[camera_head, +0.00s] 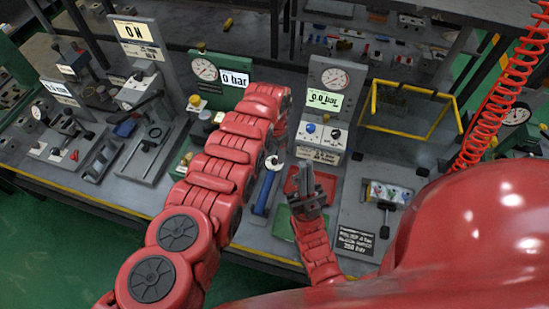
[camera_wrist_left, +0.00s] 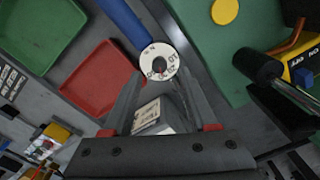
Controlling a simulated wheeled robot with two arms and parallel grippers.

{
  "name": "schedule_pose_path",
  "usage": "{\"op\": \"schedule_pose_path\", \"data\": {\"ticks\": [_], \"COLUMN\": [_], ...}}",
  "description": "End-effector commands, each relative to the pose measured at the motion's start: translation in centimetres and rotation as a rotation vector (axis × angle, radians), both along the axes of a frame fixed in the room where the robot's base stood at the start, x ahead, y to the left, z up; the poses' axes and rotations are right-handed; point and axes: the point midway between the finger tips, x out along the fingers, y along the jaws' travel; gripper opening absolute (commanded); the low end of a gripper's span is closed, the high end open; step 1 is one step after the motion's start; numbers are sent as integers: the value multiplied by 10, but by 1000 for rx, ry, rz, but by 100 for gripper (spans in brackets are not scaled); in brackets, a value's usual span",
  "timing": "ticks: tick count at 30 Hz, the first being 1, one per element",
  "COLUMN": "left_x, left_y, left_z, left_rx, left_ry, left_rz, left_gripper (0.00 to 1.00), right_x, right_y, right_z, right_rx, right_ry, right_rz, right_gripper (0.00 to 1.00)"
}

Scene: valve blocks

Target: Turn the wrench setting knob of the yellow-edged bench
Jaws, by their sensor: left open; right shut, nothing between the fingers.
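The setting knob (camera_wrist_left: 158,60) is a round white dial with dark numbers at the end of the blue-handled wrench (camera_wrist_left: 122,20). In the head view the knob (camera_head: 274,163) and wrench (camera_head: 266,190) lie on the grey bench (camera_head: 347,205) with the yellow front edge. My left gripper (camera_wrist_left: 158,70) is open, its fingertips on either side of the knob in the wrist view; I cannot tell if they touch it. In the head view my red left arm hides that gripper. My right gripper (camera_head: 306,172) is shut and empty, in front of the red tray in the head view.
The red tray (camera_wrist_left: 105,75) and green tray (camera_wrist_left: 40,35) lie beside the wrench. Gauge stands with 0 bar displays (camera_head: 236,78) (camera_head: 324,99) rise behind. A yellow frame (camera_head: 410,128) and a black label plate (camera_head: 355,241) are to the right.

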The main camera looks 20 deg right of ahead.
Motion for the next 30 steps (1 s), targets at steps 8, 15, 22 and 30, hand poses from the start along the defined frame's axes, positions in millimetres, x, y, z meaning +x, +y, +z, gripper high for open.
{"op": "schedule_pose_path", "data": {"ticks": [8, 15, 22, 30], "left_x": [-1, -1, -1, -1], "left_y": [1, 0, 0, 0], "left_z": [-32, -33, -32, -32], "left_rx": [2, 1, 1, 1], "left_ry": [3, 2, 1, 1], "left_rz": [-1, -1, -1, -1], "left_gripper": [58, 58, 38, 0], "right_x": [0, 0, 0, 0], "right_y": [0, 0, 0, 0], "right_z": [-30, -30, -30, -30], "right_rx": [0, 0, 0, 0], "right_ry": [0, 0, -1, 0], "right_rz": [0, 0, 0, 0], "right_gripper": [0, 0, 0, 0]}}
